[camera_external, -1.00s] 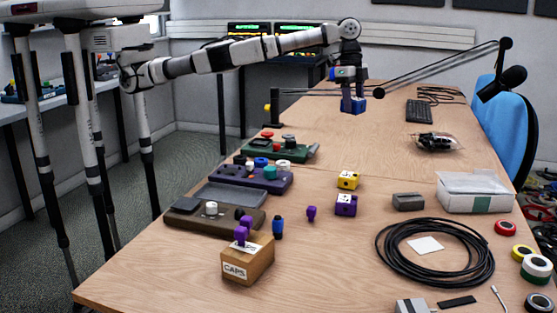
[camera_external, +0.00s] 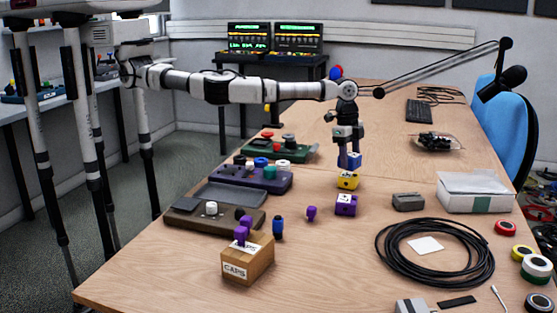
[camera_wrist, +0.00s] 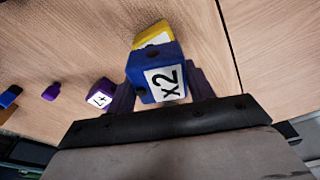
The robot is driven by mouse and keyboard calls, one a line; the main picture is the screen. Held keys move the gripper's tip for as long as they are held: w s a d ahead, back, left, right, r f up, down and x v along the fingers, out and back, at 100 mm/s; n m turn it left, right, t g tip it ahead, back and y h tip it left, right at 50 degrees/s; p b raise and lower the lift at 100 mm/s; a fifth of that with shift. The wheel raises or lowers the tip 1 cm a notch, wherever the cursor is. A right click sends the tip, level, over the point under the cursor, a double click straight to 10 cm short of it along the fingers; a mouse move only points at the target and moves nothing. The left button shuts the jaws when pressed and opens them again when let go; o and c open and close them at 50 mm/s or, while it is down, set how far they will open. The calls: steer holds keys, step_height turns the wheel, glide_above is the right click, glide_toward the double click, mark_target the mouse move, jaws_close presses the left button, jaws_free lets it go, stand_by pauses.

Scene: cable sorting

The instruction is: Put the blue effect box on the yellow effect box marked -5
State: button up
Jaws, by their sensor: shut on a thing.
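My gripper (camera_external: 349,160) is shut on the blue effect box (camera_external: 355,158), which sits between the fingers just above the yellow effect box (camera_external: 347,181). In the wrist view the blue box (camera_wrist: 160,76) shows a white label reading x2 between the dark purple fingers (camera_wrist: 163,92). The yellow box (camera_wrist: 152,36) shows partly behind it; its marking cannot be read. I cannot tell whether the two boxes touch. The yellow box rests on the wooden table.
A purple box (camera_external: 346,205) stands close in front of the yellow box, and its label reads 4 in the wrist view (camera_wrist: 99,98). A grey block (camera_external: 408,202) lies to the right. Pedal boards (camera_external: 264,178) line the left side. A coiled cable (camera_external: 435,252) lies front right.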

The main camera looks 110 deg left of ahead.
steer(key=shift+f, duration=1.2)
steer(key=shift+f, duration=0.15)
steer(key=o, duration=1)
steer(key=shift+o, duration=0.2)
